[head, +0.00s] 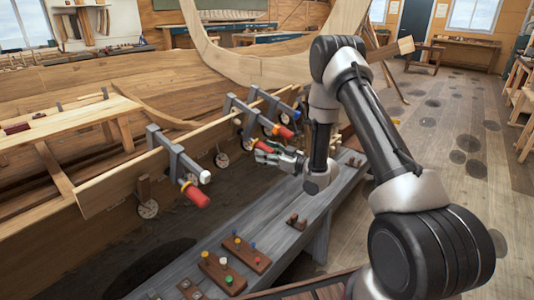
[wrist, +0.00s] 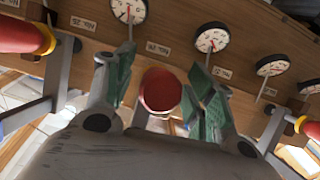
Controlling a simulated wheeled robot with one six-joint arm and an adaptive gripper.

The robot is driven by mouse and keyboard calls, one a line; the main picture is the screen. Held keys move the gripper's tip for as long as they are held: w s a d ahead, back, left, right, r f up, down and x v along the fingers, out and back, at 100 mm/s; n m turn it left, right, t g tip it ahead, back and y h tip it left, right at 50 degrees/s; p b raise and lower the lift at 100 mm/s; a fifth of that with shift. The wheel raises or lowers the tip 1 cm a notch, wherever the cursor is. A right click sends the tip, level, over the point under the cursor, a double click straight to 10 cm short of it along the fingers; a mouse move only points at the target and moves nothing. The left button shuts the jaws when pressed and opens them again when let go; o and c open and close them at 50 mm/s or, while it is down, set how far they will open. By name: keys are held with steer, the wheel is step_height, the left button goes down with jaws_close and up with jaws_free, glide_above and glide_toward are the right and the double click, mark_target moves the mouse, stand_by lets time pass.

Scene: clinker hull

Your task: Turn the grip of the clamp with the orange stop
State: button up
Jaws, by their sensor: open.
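My gripper (head: 272,154) is open at the middle clamp (head: 240,122) on the hull plank. In the wrist view its two green-padded fingers (wrist: 163,100) stand on either side of a red grip (wrist: 160,90), seen end-on. I cannot tell whether either finger touches it. This red grip also shows in the head view (head: 258,144), partly hidden by my fingers. A farther clamp has an orange-red grip (head: 284,132) with a blue part beside it. The near clamp (head: 172,153) has a white stop (head: 205,177) and a red grip (head: 196,196). I cannot clearly make out an orange stop.
Neighbouring red grips with yellow rings flank my gripper at left (wrist: 22,38) and right (wrist: 312,127). Several round dials (wrist: 211,38) sit along the plank. A grey bench (head: 290,238) below carries wooden blocks (head: 222,272) with coloured pegs. Floor at right is open.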

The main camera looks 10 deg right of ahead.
steer(key=c, duration=1)
steer(key=shift+c, duration=0.2)
steer(key=shift+m+g+y, duration=0.7)
steer(key=shift+m+y, duration=0.2)
steer(key=shift+m, duration=0.3)
steer(key=m+g+y, duration=0.1)
steer(key=m, duration=0.1)
steer(key=shift+s+m+y, duration=0.1)
steer(key=shift+m+y, duration=0.3)
steer(key=shift+g, duration=0.3)
steer(key=o, duration=1)
steer(key=shift+o, duration=0.2)
